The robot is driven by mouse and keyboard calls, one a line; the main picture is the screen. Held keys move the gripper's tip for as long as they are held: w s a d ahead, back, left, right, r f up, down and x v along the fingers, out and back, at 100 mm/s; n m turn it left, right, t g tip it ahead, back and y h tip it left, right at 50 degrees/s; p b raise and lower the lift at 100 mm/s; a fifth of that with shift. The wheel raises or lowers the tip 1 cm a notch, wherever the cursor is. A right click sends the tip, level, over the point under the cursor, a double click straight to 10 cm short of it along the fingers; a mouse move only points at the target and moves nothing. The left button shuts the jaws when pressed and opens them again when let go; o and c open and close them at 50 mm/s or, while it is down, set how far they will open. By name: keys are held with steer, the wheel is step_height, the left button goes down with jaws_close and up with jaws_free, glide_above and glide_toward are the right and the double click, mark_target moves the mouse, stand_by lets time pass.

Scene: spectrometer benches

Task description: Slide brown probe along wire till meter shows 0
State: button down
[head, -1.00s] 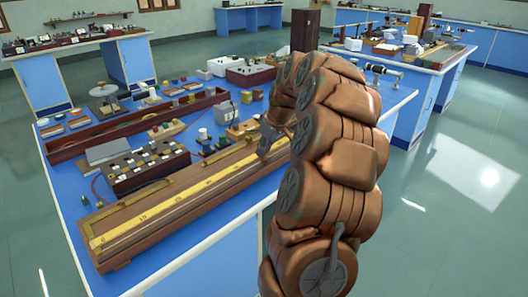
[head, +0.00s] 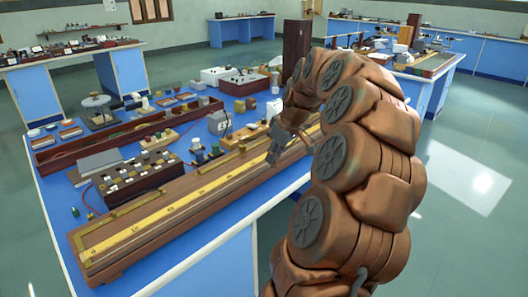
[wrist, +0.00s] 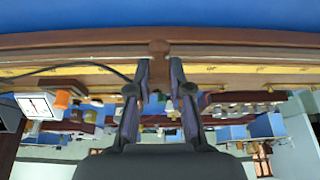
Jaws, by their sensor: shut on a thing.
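The brown probe (wrist: 158,48) stands between my fingertips, against the wooden metre bridge (wrist: 230,52) with its yellow scale. My gripper (wrist: 160,66) is shut on the probe. In the head view the bridge (head: 130,238) runs diagonally along the bench's front edge, and my gripper (head: 276,152) is over its right-hand part. The probe is hidden there by my fingers and arm. The meter (wrist: 38,105) has a white face with a reddish needle near its middle. The exact reading is too small to tell. The meter's box (head: 219,123) stands behind the bridge in the head view.
A resistance box (head: 142,176) and a long dark wooden tray (head: 100,148) stand behind the bridge. A black cable (wrist: 85,68) runs beside the probe toward the meter. Free floor (head: 455,190) lies to the right of the bench.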

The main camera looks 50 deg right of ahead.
steer(key=s+r, duration=0.1)
steer(key=s, duration=0.8)
steer(key=w+f+p, duration=0.1)
steer(key=w+p, duration=0.2)
steer(key=w, duration=0.2)
steer(key=w+f+p, duration=0.1)
steer(key=w+p, duration=0.2)
steer(key=w, duration=0.1)
steer(key=w+f+p, duration=0.1)
steer(key=w+p, duration=0.2)
steer(key=w, duration=0.2)
steer(key=shift+w+d, duration=0.15)
steer(key=shift+w, duration=0.2)
steer(key=shift+w+f, duration=0.35)
steer(key=shift+w, duration=0.15)
steer(key=shift+w+f, duration=0.1)
steer(key=shift+f, duration=0.05)
steer(key=shift+f+p, duration=0.3)
steer(key=shift+p, duration=0.05)
steer(key=shift+f, duration=0.25)
steer(key=shift+a+b, duration=0.75)
steer(key=shift+a, duration=1.3)
